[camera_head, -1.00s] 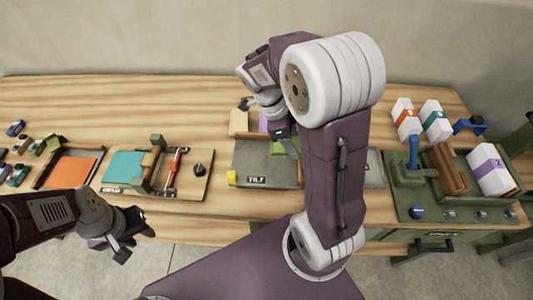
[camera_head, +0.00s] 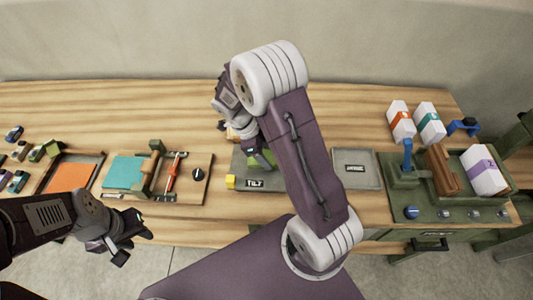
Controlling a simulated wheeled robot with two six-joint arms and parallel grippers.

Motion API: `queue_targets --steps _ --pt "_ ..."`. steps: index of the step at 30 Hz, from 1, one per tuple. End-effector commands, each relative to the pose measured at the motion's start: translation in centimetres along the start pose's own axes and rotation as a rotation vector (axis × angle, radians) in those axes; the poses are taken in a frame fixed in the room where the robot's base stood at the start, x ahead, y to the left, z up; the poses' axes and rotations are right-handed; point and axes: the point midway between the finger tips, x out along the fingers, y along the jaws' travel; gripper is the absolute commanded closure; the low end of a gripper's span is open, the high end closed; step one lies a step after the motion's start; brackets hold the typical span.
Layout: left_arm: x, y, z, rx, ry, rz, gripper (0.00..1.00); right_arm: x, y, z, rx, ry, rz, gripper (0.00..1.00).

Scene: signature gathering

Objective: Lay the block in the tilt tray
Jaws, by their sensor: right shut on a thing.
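The grey-green tilt tray (camera_head: 236,172), marked TILT, stands at the middle front of the table, its right side hidden by my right arm. My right gripper (camera_head: 239,137) is over the tray's back edge, shut on what seems to be the block (camera_head: 233,134). Only a small tan part of the block shows, so its tilt and any contact with the tray cannot be told. A green piece (camera_head: 266,157) shows at the tray, partly behind my arm. My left gripper (camera_head: 133,241) is open and empty in front of the table's left part.
A flat grey tray (camera_head: 373,181) lies right of my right arm. A green station (camera_head: 405,196) with a blue lever (camera_head: 407,153) and a banded white block (camera_head: 482,166) stands at the right. The table behind is clear.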

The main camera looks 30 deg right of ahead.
Motion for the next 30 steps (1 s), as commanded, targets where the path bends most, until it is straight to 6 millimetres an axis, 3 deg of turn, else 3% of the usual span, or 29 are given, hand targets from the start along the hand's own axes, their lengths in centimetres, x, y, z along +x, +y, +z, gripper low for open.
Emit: queue_targets --steps 3,4,6,17,30 --pt "0.5 0.0 0.1 0.0 0.0 0.0 0.64 0.4 0.0 0.2 0.0 0.0 0.0 0.9" --pt "0.3 0.0 0.0 0.0 0.0 0.0 0.64 0.3 0.0 0.1 0.0 0.0 0.0 0.36" --pt "0.3 0.0 0.0 0.0 0.0 0.0 0.64 0.2 0.0 0.1 0.0 0.0 0.0 0.22" --pt "-0.1 0.0 0.0 0.0 0.0 0.0 0.64 -0.5 0.0 -0.1 0.0 -0.001 -0.002 0.22" --pt "0.8 0.0 0.1 0.0 0.0 0.0 0.64 -10.4 -0.1 0.1 0.0 -0.003 -0.003 0.22"
